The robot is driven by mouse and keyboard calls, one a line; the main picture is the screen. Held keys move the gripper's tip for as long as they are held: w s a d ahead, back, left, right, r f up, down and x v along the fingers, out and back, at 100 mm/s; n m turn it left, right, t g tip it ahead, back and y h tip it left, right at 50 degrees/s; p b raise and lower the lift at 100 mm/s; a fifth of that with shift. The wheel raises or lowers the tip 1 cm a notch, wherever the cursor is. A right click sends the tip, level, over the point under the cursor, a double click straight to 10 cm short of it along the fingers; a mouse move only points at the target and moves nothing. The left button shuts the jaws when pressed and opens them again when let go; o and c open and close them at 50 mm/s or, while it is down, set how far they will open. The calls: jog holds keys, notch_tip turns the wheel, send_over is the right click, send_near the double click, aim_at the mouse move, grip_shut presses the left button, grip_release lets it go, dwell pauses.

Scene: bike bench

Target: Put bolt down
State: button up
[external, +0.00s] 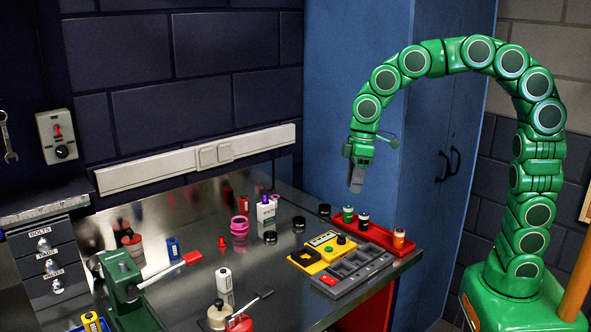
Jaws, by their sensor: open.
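My gripper (356,184) hangs from my green arm above the right part of the workbench, with its fingers pointing down. It is open, and I see nothing held between its fingers. It is well above the bench top and apart from everything on it. I cannot make out a bolt for certain in this view; it may be too small to tell or hidden. A drawer labelled BOLTS (45,244) is in the grey drawer unit at the left and looks shut. A grey compartment tray (352,281) lies at the bench's right front, with a small red item in one compartment.
A yellow device (318,254) lies behind the tray. A red tray (378,238) with several small bottles is at the right edge. A green vise-like tool (122,283) stands at the left. Small containers crowd the middle, with a white bottle (224,280) and red can (240,322) in front.

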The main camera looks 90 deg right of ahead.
jog(key=s+a+f+g, duration=0.1)
jog(key=s+a+f, duration=0.1)
jog(key=s, duration=0.8)
jog(key=s+a+f+m+g+h, duration=0.1)
jog(key=s+f, duration=0.1)
jog(key=s, duration=0.9)
jog(key=s+a+f+g, duration=0.1)
jog(key=s+a+f, duration=0.1)
jog(key=s, duration=0.8)
jog(key=shift+s+a+f+m, duration=0.2)
jog(key=shift+a+f+m, duration=0.05)
jog(key=shift+a+m, duration=0.15)
